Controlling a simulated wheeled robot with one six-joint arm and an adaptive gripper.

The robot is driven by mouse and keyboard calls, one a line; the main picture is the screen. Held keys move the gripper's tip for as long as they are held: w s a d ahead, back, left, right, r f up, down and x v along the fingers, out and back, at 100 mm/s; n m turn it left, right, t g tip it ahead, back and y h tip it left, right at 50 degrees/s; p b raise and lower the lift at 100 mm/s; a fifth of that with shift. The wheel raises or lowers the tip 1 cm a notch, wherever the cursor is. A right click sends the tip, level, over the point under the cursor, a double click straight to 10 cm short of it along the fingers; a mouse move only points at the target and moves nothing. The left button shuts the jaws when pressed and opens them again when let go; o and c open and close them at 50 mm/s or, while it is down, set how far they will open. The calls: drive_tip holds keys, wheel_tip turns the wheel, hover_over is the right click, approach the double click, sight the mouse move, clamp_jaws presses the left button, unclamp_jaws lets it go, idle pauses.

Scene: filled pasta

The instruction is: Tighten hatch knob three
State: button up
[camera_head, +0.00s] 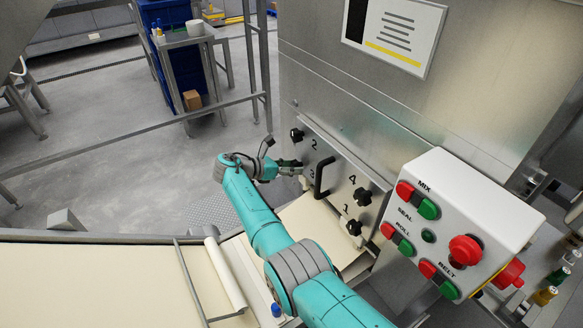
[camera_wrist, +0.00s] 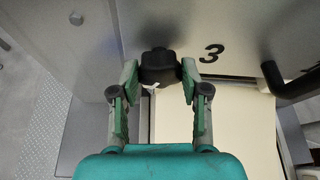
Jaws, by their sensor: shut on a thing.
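Hatch knob three (camera_wrist: 158,66) is a black lobed knob beside the printed "3" in the wrist view. My gripper (camera_wrist: 160,76) has one finger on each side of it and is shut on it. In the head view my gripper (camera_head: 297,167) reaches the left edge of the steel hatch (camera_head: 338,203), just left of the "3". The gripper mostly hides the knob there. A small white mark shows below the knob in the wrist view; I cannot tell whether it belongs to the knob.
Knob two (camera_head: 297,135), knob four (camera_head: 362,196) and knob one (camera_head: 353,228) are on the same hatch. A black handle (camera_head: 322,178) stands out right of the "3". A white control box (camera_head: 460,226) with red and green buttons is at the right. A cream belt (camera_head: 312,232) runs below the hatch.

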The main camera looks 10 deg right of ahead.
drive_tip(key=shift+s+d+f+m+t+h, duration=0.15)
drive_tip(key=shift+m+t+h, duration=0.95)
drive_tip(key=shift+m, duration=3.05)
drive_tip(key=shift+a+f+m+t+h, duration=0.1)
drive_tip(key=shift+f+m+t+h, duration=0.2)
drive_tip(key=shift+m+t, duration=2.7)
drive_tip(key=shift+s+d+f+m+t+h, duration=0.15)
drive_tip(key=shift+m+h, duration=0.65)
drive_tip(key=shift+m, duration=4.55)
drive_tip(key=shift+a+m+h, duration=0.1)
drive_tip(key=shift+m+h, duration=0.2)
drive_tip(key=shift+m, duration=0.3)
drive_tip(key=o, duration=1.1)
drive_tip(key=shift+r, duration=0.1)
drive_tip(key=shift+w, duration=0.1)
